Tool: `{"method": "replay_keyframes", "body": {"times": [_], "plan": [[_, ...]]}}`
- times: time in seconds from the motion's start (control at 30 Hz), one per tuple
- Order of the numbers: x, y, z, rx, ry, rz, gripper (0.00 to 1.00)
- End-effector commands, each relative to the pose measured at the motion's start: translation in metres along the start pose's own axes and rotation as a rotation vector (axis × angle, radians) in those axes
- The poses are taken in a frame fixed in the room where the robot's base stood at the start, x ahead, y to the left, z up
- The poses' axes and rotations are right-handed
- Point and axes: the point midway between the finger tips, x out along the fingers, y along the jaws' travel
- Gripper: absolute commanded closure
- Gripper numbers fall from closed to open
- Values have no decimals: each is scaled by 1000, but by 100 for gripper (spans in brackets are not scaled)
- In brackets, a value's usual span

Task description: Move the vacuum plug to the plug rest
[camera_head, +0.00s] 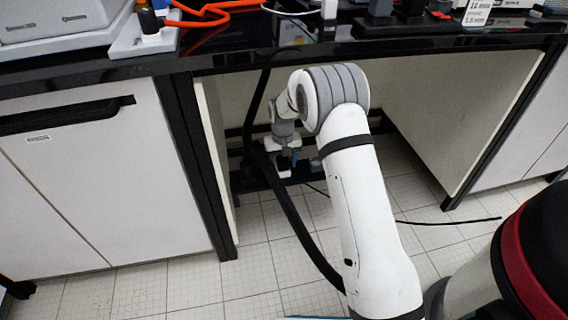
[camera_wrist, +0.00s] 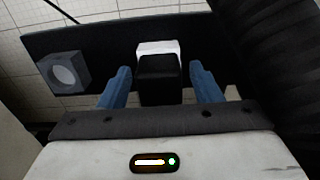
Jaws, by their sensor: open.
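In the wrist view, a black block-shaped plug (camera_wrist: 159,76), seemingly the vacuum plug, stands between the two blue fingers of my gripper (camera_wrist: 160,74). A white piece (camera_wrist: 158,47) shows at its far end. There are gaps on both sides, so the fingers are open around it and apart from it. A grey block with a round pale opening (camera_wrist: 65,73), possibly the plug rest, sits to the left on the same black strip (camera_wrist: 110,37). In the head view, my gripper (camera_head: 284,166) is low under the bench; the plug is hard to make out there.
A black bench top (camera_head: 400,42) overhangs the knee space. White cabinets (camera_head: 90,190) stand at the left, and a pale side panel (camera_head: 460,115) at the right. A thin black cable (camera_head: 445,222) lies on the tiled floor.

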Motion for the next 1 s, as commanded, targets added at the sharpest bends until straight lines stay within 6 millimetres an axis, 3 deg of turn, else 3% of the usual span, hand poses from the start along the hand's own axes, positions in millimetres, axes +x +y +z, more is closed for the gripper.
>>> {"method": "replay_keyframes", "body": {"times": [0.37, 1.0], "plan": [[0, 0, 0, -1, 0, 0, 42], [0, -1, 0, -2, 0, 0, 94]]}}
